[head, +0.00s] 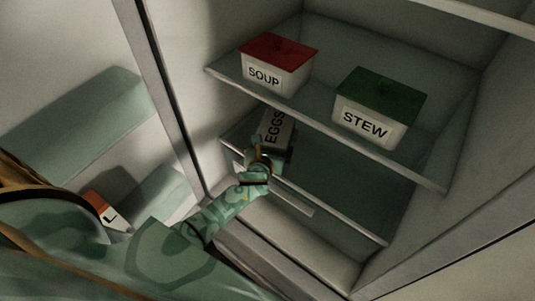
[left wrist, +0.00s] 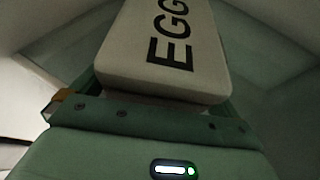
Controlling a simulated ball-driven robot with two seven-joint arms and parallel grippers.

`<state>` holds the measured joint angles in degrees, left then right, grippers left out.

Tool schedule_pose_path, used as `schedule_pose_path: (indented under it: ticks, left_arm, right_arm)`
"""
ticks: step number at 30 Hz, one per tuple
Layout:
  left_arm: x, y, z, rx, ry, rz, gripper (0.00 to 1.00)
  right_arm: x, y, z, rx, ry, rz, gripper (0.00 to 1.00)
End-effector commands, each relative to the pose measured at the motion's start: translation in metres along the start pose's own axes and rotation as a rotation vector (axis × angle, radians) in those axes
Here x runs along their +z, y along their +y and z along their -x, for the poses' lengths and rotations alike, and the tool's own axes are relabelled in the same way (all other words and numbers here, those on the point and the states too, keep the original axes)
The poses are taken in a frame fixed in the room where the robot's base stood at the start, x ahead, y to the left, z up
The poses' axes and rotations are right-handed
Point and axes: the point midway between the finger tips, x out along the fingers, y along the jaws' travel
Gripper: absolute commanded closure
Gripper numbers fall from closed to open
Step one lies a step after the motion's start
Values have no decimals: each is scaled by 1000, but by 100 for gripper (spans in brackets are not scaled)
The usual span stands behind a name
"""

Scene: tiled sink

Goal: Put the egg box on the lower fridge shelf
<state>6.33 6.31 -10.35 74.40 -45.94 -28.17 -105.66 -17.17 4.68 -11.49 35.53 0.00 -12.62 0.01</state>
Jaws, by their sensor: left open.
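The egg box (head: 278,130), pale with EGGS lettered on top, is at the left end of the lower fridge shelf (head: 345,205), under the upper shelf. It appears to rest on the shelf, though its underside is hidden. My left gripper (head: 262,152) reaches in from the left at the box's near end. In the left wrist view the egg box (left wrist: 165,62) lies straight ahead, its near end close to the open jaws. The fingers are mostly hidden there, so I cannot tell whether they touch it. My right gripper is not in view.
The upper shelf (head: 310,112) holds a red-lidded SOUP box (head: 275,65) and a green-lidded STEW box (head: 378,105). The lower shelf is clear to the right. The open door at left has bins and an orange-and-white carton (head: 103,211).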

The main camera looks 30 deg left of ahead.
Motion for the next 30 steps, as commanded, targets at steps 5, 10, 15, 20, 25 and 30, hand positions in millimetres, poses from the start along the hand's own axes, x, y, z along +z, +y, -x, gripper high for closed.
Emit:
schedule_pose_path:
  ticks: [5,10,15,20,25,30]
  left_arm:
    - [2,0,40,0,2,-2,0]
    - [2,1,80,0,1,-1,0]
    - [1,0,105,0,0,-2,0]
    - [0,0,113,1,0,-1,0]
    - [0,0,113,1,1,1,0]
    - [-52,4,113,-1,118,190,0]
  right_arm:
    - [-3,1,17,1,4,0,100]
    - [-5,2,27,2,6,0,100]
    - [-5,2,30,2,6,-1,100]
    - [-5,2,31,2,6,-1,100]
    - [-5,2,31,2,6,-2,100]
    - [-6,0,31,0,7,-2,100]
